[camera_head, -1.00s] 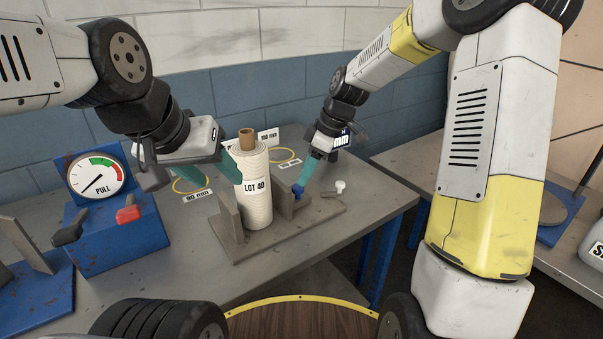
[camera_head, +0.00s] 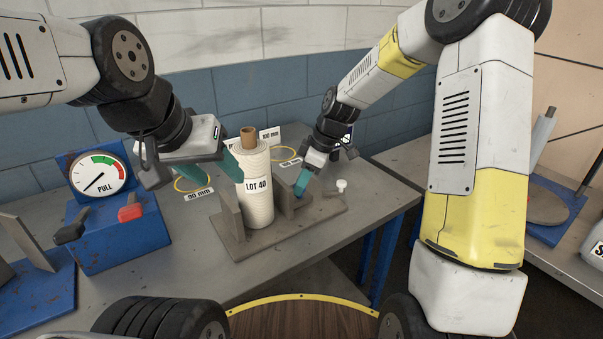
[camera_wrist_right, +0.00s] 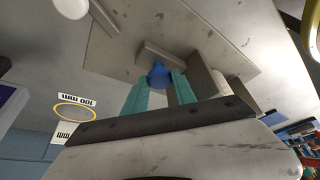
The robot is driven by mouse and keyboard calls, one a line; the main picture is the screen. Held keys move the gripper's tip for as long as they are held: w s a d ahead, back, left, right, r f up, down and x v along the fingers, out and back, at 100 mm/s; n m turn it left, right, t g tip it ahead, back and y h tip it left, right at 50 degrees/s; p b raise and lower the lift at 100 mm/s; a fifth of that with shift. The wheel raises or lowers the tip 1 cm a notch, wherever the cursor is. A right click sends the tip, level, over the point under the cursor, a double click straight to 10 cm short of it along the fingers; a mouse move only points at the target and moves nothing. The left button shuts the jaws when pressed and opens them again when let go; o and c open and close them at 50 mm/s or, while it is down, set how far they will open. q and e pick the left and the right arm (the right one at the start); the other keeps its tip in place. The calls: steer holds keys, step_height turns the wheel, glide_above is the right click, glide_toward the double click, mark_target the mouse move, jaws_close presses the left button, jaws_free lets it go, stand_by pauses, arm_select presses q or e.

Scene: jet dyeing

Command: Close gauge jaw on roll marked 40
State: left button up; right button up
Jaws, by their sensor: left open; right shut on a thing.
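The white roll labelled LOT 40 (camera_head: 256,205) stands upright on the grey gauge base (camera_head: 285,235), between a fixed plate (camera_head: 231,213) on its left and the movable jaw block (camera_head: 291,199) on its right. The jaw is close beside the roll; I cannot tell whether they touch. My left gripper (camera_head: 228,176) is open at the roll's left and rear side, its fingertips partly hidden. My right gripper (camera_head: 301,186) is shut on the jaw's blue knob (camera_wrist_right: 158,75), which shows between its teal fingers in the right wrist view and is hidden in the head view.
A blue pull gauge (camera_head: 112,210) with a dial and red lever stands at the left. Yellow rings (camera_head: 192,183) with size labels lie behind the roll. A small white knob (camera_head: 341,185) is right of the jaw. The table's right front is clear.

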steer(key=shift+s+a, duration=0.75)
steer(key=shift+a, duration=0.35)
steer(key=o, duration=1)
steer(key=shift+w+d+r, duration=0.1)
steer(key=shift+v, duration=3.8)
